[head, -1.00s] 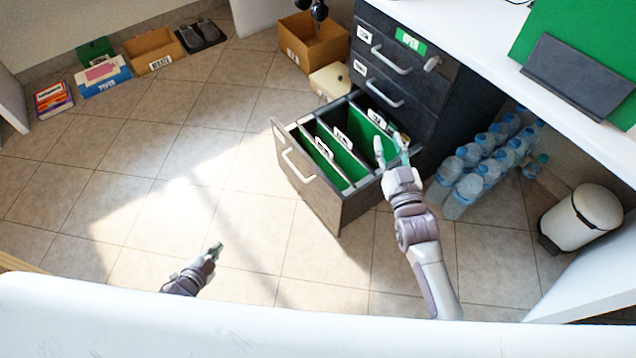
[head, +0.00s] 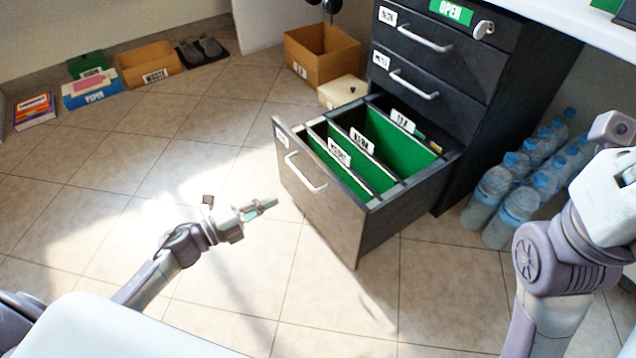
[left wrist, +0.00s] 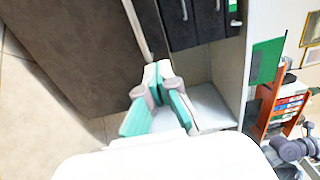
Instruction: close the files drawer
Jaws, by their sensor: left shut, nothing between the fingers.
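The files drawer (head: 322,208) is the bottom drawer of a dark cabinet and is pulled far out. Its front has a pale bar handle (head: 305,172), and green dividers with labels stand inside. My left gripper (head: 268,204) is shut and empty, just left of and in front of the drawer front, apart from it in the head view. In the left wrist view the shut fingertips (left wrist: 157,72) overlap the lower end of the handle (left wrist: 137,28) against the dark front; contact cannot be told. My right arm is at the right edge, its fingers outside the picture.
The cabinet's upper drawers (head: 440,80) are shut. Water bottles (head: 515,195) stand right of the cabinet. A cardboard box (head: 322,55) and a cream box (head: 342,91) stand behind the open drawer. Several boxes line the back left wall. The floor left of the drawer is clear.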

